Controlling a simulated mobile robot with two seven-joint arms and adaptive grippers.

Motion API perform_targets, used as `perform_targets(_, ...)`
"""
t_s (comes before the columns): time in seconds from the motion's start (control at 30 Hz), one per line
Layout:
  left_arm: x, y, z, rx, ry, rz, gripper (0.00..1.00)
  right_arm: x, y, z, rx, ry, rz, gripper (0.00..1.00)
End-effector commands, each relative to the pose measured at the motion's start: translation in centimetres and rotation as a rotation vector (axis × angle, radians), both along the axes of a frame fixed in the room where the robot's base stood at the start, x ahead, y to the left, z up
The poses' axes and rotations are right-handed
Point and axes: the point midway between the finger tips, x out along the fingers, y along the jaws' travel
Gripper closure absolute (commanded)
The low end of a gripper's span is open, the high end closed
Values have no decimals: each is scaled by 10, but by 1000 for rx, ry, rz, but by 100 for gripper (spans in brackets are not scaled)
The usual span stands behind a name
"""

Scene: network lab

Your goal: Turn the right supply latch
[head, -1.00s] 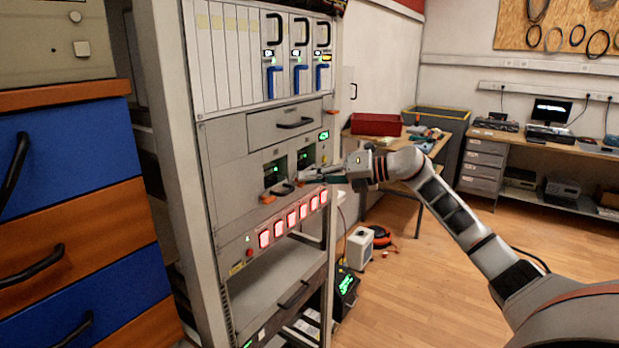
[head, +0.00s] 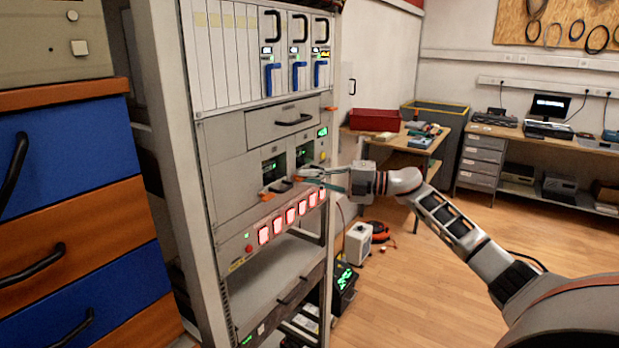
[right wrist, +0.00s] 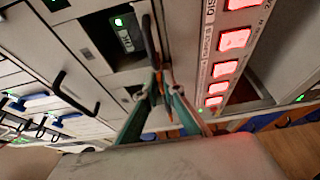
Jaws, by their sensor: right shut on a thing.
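The rack (head: 228,190) holds two supply units side by side below a grey drawer. The right supply (head: 305,155) has a small lit display, and it also shows in the right wrist view (right wrist: 125,35). Its dark handle (right wrist: 150,40) lies just beside my fingertips. My right gripper (head: 304,176) reaches in from the right at the bottom of this unit. In the right wrist view its teal fingers (right wrist: 160,76) converge and are shut on the small orange right supply latch (right wrist: 168,76), mostly hidden between them. The left supply (head: 274,168) has its own orange latch (head: 266,196). My left gripper is not in view.
A row of red lit switches (head: 290,217) runs just below the supplies. Modules with blue handles (head: 299,75) sit above. A blue and orange drawer cabinet (head: 70,235) stands at left. A table with a red bin (head: 375,120) is behind my arm. Floor at right is clear.

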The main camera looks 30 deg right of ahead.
Motion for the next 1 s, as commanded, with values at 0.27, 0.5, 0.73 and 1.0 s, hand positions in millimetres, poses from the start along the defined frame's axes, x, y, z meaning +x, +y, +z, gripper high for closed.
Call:
perform_targets(0.27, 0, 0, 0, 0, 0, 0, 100, 0, -1, 1, 18, 6, -3, 100)
perform_targets(0.5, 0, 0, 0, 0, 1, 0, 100, 0, -1, 1, 18, 5, -3, 100)
perform_targets(0.73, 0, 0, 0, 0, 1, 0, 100, 0, 0, 0, 17, 6, -1, 77)
perform_targets(1.0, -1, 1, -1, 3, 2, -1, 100, -3, -4, -1, 16, 8, -1, 77)
